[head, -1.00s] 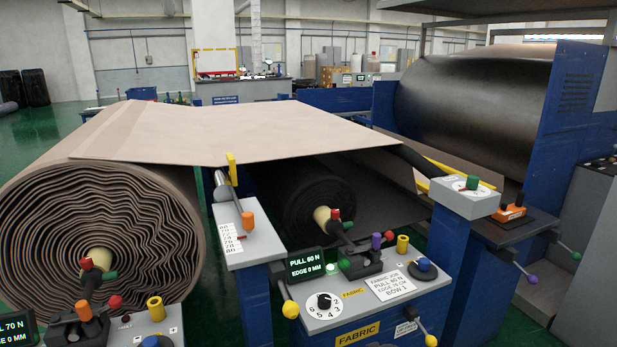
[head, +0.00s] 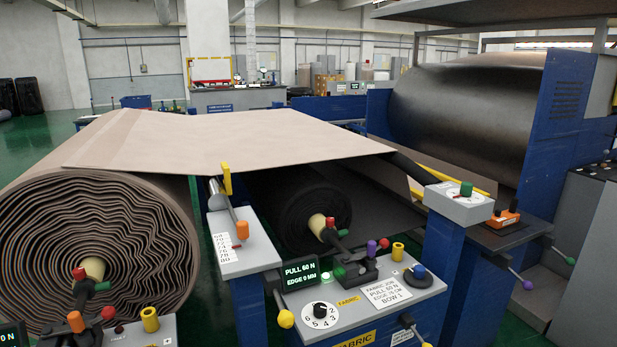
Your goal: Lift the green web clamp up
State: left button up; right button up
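Several green parts show, and I cannot tell for sure which is the web clamp. A green knob (head: 466,188) stands upright on the pale dial box (head: 459,203) atop the right blue post. A green handle (head: 102,286) sits beside the left roll's shaft. Small green parts (head: 343,232) sit near the dark roll's shaft and on the middle panel. A green ball knob (head: 570,261) ends a lever at the far right. Neither of my grippers is in view.
Beige fabric (head: 220,140) runs from the large left roll (head: 150,225) over a bar. A dark roll (head: 290,210) lies beneath it. The middle control panel (head: 345,295) has colored knobs and a lit display. A big dark drum (head: 460,115) stands right. Green floor shows at left.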

aim_at(569, 261)
jog(key=z, duration=1.55)
jog(key=i+l+z, duration=0.3)
jog(key=i, duration=1.15)
jog(key=i+j+z, duration=0.25)
jog(key=i, duration=1.15)
